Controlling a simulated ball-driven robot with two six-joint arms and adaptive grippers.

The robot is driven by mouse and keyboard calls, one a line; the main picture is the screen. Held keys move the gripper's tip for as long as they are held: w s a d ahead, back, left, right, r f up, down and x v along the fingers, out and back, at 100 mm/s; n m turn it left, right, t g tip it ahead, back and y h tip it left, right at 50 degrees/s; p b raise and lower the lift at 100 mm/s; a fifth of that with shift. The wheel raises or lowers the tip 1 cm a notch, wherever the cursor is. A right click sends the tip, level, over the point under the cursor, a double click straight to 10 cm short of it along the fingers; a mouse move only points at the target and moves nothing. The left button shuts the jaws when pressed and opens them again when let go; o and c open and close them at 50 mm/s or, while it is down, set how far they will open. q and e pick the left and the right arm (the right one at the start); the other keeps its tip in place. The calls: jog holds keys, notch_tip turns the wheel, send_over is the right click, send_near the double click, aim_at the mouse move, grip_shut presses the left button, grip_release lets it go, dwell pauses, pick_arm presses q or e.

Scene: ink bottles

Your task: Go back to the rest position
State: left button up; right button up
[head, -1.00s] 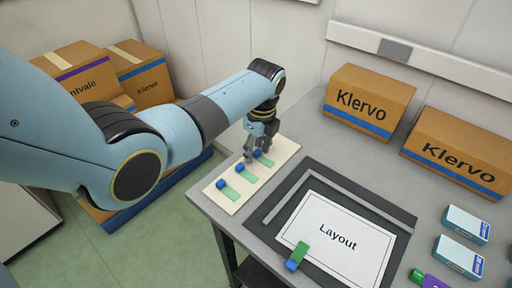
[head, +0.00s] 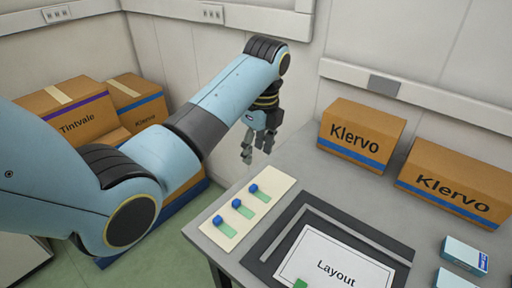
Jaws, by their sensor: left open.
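My left gripper (head: 258,152) hangs from the arm that comes in from the left. It is open and empty, above and behind the far-left end of the table (head: 294,163), with its fingers pointing down. The nearest of these bottles (head: 225,226) stays on the board, apart from the gripper. My right gripper is not in view.
A dark frame (head: 258,255) holds a white sheet marked Layout (head: 352,251); a green object shows at the lower edge. Klervo boxes (head: 360,133) stand at the back of the table. Small blue-white boxes (head: 464,254) lie at right. Tintvale cartons (head: 75,128) are stacked at left.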

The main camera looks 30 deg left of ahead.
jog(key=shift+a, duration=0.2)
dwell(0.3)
pick_arm(q)
jog(key=s+f+n+t, duration=0.25)
jog(key=s+n, duration=0.45)
jog(key=s, duration=0.4)
jog(key=s+d+r+n+t, duration=0.1)
jog(key=s+r+n, duration=0.2)
jog(key=s+n, duration=0.35)
jog(key=s+d+r+n, duration=0.1)
jog(key=s+r+n, duration=0.25)
jog(key=s, duration=0.55)
notch_tip(320, 180, down, 32)
jog(key=a+f+n+g+b, duration=0.1)
jog(key=a+b, duration=0.1)
jog(key=b, duration=0.6)
jog(key=s+f+b, duration=0.3)
jog(key=s+f, duration=0.7)
jog(key=f, duration=0.3)
jog(key=s+a+f+g+b, duration=0.1)
jog(key=s+f+b, duration=0.3)
jog(key=s+f, duration=0.6)
notch_tip(320, 180, down, 3)
jog(key=shift+a+r, duration=0.15)
jog(key=shift+a, duration=0.1)
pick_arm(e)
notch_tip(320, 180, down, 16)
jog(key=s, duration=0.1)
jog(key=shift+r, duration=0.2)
